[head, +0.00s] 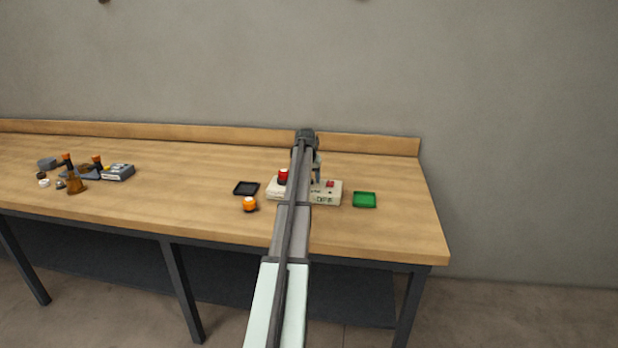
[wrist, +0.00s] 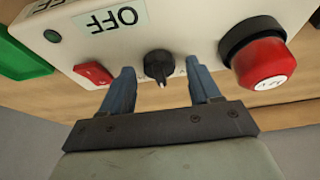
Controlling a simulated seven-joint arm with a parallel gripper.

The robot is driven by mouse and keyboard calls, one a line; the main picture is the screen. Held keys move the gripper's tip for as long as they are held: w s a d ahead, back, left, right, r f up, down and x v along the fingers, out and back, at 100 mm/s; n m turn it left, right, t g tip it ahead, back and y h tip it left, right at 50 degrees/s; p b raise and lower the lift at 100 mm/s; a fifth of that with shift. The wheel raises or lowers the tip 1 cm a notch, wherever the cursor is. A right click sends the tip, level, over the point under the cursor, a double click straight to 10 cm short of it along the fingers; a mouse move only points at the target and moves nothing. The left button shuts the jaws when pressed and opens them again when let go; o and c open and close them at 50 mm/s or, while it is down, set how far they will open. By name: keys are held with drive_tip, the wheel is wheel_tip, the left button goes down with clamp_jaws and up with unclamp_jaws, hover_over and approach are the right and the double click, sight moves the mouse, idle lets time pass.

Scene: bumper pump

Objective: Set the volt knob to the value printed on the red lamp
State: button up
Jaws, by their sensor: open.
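The volt knob, a black pointer knob (wrist: 158,66), sits on the white panel (wrist: 195,22) in the wrist view, between my fingers. My gripper (wrist: 160,80) is open, with one blue-grey finger on each side of the knob and a gap to it. The red lamp (wrist: 265,62) with its black collar stands to the right in the wrist view. It has small white print that I cannot read clearly. In the head view the red lamp (head: 283,176) stands at the left of the white box (head: 328,196). My arm hides the box's middle and the knob there.
A red switch (wrist: 94,73) and an upside-down OFF label (wrist: 114,17) are on the panel. A green tray (head: 364,200) lies right of the box, a black tray (head: 246,188) and an orange lamp (head: 249,204) left. Several small items lie at the far left of the table.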

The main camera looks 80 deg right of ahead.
drive_tip(key=shift+c, duration=0.2)
drive_tip(key=c, duration=1)
drive_tip(key=shift+o, duration=0.2)
drive_tip(key=n+t, duration=0.1)
drive_tip(key=n, duration=0.3)
drive_tip(key=shift+s+n+t, duration=0.15)
drive_tip(key=shift+n+t, duration=0.15)
drive_tip(key=shift+t, duration=0.1)
drive_tip(key=n+t+y, duration=0.1)
drive_tip(key=n, duration=0.3)
drive_tip(key=shift+d, duration=0.1)
drive_tip(key=shift+n+t, duration=0.3)
